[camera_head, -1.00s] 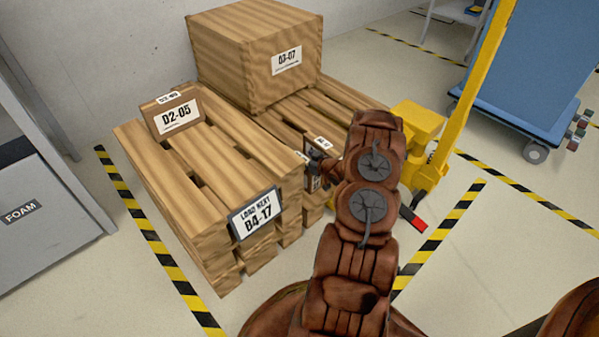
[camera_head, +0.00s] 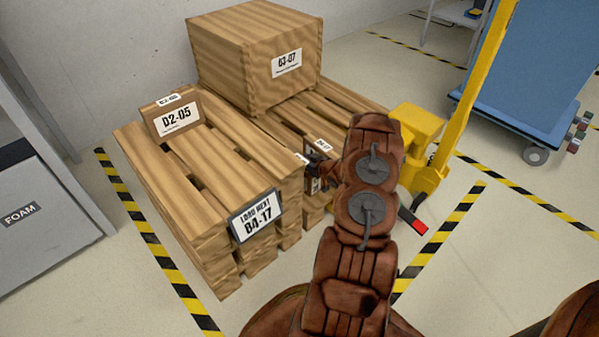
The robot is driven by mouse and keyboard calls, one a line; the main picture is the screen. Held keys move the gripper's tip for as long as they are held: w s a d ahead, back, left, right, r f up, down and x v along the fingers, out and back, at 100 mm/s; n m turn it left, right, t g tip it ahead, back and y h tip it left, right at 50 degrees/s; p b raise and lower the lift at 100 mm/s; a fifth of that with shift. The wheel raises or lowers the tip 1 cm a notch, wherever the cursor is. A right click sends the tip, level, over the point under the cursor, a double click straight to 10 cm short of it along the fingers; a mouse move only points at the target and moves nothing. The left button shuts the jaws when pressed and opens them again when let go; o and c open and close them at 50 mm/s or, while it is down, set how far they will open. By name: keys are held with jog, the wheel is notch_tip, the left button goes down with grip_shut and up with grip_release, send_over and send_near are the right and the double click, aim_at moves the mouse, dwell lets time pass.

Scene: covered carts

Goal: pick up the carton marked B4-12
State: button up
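No label that I can read as B4-12 shows. A small brown carton (camera_head: 313,184) stands at the right end of the pallets, mostly hidden behind my arm. The white label on its top is too small to read surely. My gripper (camera_head: 322,166) is at this carton, partly hidden by my own arm; whether its fingers touch or close on it cannot be told. A small carton marked D2-05 (camera_head: 176,117) sits on the far left end of the front pallet stack. A large wooden-looking box marked 03-07 (camera_head: 235,65) stands on the back pallet.
The front pallet stack (camera_head: 190,195) bears a sign "LOAD NEXT B4-17" (camera_head: 256,215). A yellow pallet jack (camera_head: 420,130) stands right of the pallets. A blue covered cart (camera_head: 530,70) is at the back right. A grey FOAM cabinet (camera_head: 45,220) is at left. Floor at lower right is clear.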

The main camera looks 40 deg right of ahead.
grip_shut()
